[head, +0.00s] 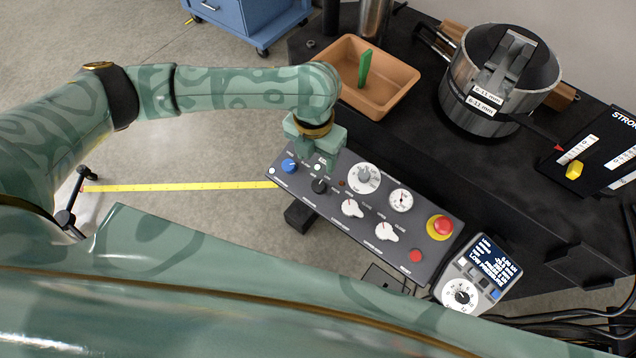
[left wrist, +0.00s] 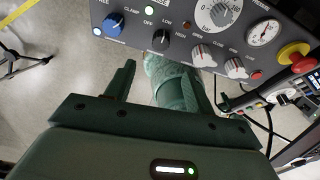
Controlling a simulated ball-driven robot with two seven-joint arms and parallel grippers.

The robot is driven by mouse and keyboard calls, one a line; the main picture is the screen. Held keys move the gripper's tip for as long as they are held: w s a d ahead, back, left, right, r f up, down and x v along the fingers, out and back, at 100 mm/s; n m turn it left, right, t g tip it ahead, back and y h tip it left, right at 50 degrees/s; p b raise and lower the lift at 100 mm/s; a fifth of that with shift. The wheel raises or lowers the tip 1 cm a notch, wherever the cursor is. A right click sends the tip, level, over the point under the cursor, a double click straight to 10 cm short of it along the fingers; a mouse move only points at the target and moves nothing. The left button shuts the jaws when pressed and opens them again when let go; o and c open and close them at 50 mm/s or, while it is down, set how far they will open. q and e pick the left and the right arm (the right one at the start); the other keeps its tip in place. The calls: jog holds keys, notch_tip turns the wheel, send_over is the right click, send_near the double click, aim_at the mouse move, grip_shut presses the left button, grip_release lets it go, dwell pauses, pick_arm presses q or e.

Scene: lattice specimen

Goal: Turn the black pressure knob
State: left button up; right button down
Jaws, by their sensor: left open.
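The black pressure knob (head: 319,186) sits on the sloped dark control panel, right of a blue knob (head: 289,165). In the left wrist view the black knob (left wrist: 160,40) shows between the "LOW" and "HIGH" labels, unobstructed. My left gripper (head: 318,160) hangs over the panel's left end, just above the black knob in the picture. In the left wrist view its two fingers (left wrist: 157,72) are apart with nothing held, and the knob lies beyond the fingertips. I see no contact with the knob. My right gripper is not in view.
The panel also carries white knobs (head: 386,232), dials (head: 363,178) and a red emergency button (head: 440,227). A tan tray (head: 405,77) with a green item and a steel cylinder (head: 480,122) stand on the black bench behind. A small display unit (head: 485,275) is at the right.

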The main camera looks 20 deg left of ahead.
aim_at(318, 185)
pick_arm(q)
jog(key=f+b, duration=0.2)
jog(key=f, duration=0.4)
jog(key=f+b, duration=0.2)
jog(key=f, duration=0.4)
jog(key=shift+d+f, duration=0.2)
jog(key=shift+f, duration=0.15)
jog(key=c, duration=1)
